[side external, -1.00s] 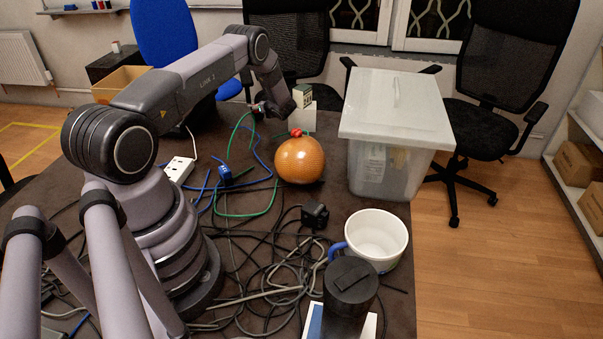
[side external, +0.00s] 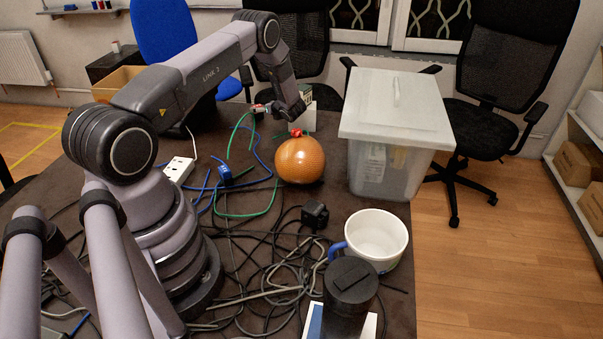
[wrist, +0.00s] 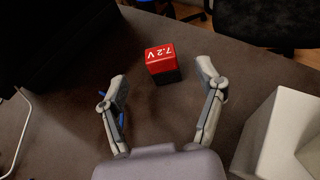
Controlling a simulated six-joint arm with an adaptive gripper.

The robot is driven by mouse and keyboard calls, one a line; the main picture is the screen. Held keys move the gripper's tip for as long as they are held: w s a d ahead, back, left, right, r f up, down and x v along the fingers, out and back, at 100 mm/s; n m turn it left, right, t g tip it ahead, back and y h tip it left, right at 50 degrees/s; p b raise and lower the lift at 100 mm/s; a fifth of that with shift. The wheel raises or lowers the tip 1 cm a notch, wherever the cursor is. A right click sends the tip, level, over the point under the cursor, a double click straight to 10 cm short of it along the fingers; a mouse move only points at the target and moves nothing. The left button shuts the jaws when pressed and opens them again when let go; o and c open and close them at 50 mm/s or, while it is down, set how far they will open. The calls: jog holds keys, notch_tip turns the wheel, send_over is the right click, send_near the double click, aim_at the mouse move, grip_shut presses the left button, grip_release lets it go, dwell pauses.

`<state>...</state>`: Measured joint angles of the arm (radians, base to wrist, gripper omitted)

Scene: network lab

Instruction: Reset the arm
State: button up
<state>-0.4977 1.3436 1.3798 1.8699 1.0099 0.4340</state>
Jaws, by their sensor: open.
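My gripper (wrist: 163,82) is open and empty in the wrist view, with its two fingers spread apart. A red and black battery block (wrist: 160,60) marked "7.2 V" lies on the dark table beyond the fingertips, roughly centred between them and apart from them. In the side view my arm is raised and bent over the far part of the table. Its wrist hangs down behind the orange ball (side external: 299,160). The fingers are small and partly hidden there.
A lidded translucent bin (side external: 385,165) stands right of the ball. A white mug (side external: 384,236), a black cylinder (side external: 350,284), a power strip (side external: 181,168) and tangled cables (side external: 265,265) crowd the table. A white box (wrist: 275,135) sits right of my fingers.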

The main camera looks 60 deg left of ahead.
jog(key=v, duration=0.6)
jog(key=s+d+r+n+h, duration=0.1)
jog(key=s+d+r+n, duration=0.3)
jog(key=r, duration=0.5)
jog(key=s+d+r+n+h, duration=0.1)
jog(key=d+r+n+h, duration=0.15)
jog(key=d+r, duration=0.4)
jog(key=s+d+r+n+h, duration=0.1)
jog(key=s+d+r+n, duration=0.25)
jog(key=r, duration=0.75)
jog(key=s+d+r+n+t+h, duration=0.2)
jog(key=s+d+r+n+h, duration=0.1)
jog(key=s+d, duration=0.7)
jog(key=s+d+r+n+t+h, duration=0.3)
jog(key=s+d+r+n+h, duration=0.1)
jog(key=s+d, duration=0.6)
jog(key=shift+d+n+t+h, duration=0.3)
jog(key=shift+d+n+h, duration=0.2)
jog(key=shift+d+h, duration=0.55)
jog(key=shift+s+r, duration=0.1)
